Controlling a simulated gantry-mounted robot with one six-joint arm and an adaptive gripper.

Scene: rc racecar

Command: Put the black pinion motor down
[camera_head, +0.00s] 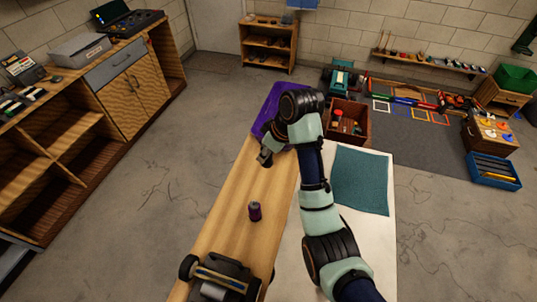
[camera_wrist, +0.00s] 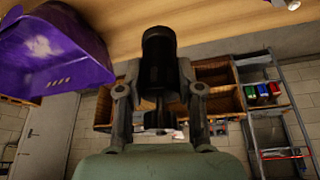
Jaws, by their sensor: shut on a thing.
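The black pinion motor (camera_wrist: 158,48) is a dark cylinder between my fingers in the wrist view. My gripper (camera_wrist: 158,85) is shut on it, with a finger on each side. In the head view my gripper (camera_head: 265,158) is over the far part of the wooden table (camera_head: 232,220), just in front of the purple bin (camera_head: 266,108). The motor is too small and dark there to make out clearly. I cannot tell whether it touches the table. The purple bin also shows close by at the upper left of the wrist view (camera_wrist: 55,50).
A small dark purple cylinder (camera_head: 255,211) stands on the wood. An RC car (camera_head: 222,280) sits at the near end. A teal mat (camera_head: 360,181) lies on the white right part of the table. Bare wood lies between the cylinder and my gripper.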

